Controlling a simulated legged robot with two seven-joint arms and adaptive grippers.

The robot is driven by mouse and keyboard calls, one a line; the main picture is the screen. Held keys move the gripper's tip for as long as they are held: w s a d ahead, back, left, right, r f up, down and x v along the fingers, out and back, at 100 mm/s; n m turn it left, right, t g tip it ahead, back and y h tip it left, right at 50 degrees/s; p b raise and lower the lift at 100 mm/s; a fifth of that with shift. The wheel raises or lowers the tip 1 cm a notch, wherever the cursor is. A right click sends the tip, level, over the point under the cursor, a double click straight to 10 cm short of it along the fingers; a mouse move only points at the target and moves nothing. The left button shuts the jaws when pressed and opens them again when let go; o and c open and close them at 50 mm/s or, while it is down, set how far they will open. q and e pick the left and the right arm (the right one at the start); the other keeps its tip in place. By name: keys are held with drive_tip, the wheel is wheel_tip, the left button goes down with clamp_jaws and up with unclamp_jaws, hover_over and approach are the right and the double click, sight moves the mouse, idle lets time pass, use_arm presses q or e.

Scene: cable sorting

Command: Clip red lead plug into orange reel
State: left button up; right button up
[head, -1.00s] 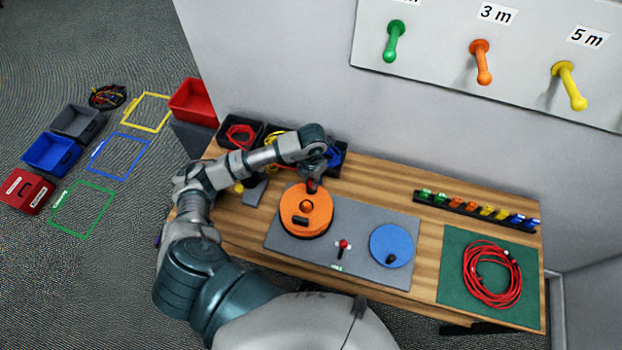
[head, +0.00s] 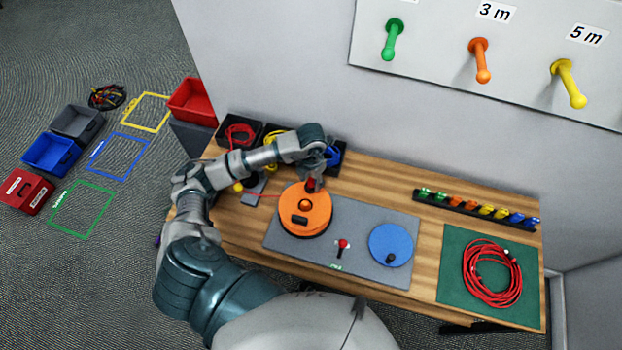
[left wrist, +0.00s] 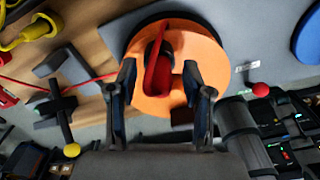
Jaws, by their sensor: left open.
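The red plug (left wrist: 158,72) is over the reel's face in the wrist view, between my open fingers, with space on either side. Its seating in the reel cannot be told. The red lead (left wrist: 40,84) runs in from the left toward the reel. My left gripper (head: 314,184) is open at the reel's far edge; its two fingers (left wrist: 161,98) show in the wrist view. My right gripper is not seen.
A red-knobbed lever (head: 343,244) and a blue disc (head: 391,246) are right of the reel on the grey mat (head: 350,215). A coiled red cable lies on a green mat (head: 450,270). Dark bins stand behind my arm. A clip row (head: 478,208) lines the back.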

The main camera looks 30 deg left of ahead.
use_arm(q)
drive_tip(key=shift+r, duration=0.1)
wheel_tip(320, 180, up, 12)
idle(0.4)
drive_tip(key=shift+f, duration=0.25)
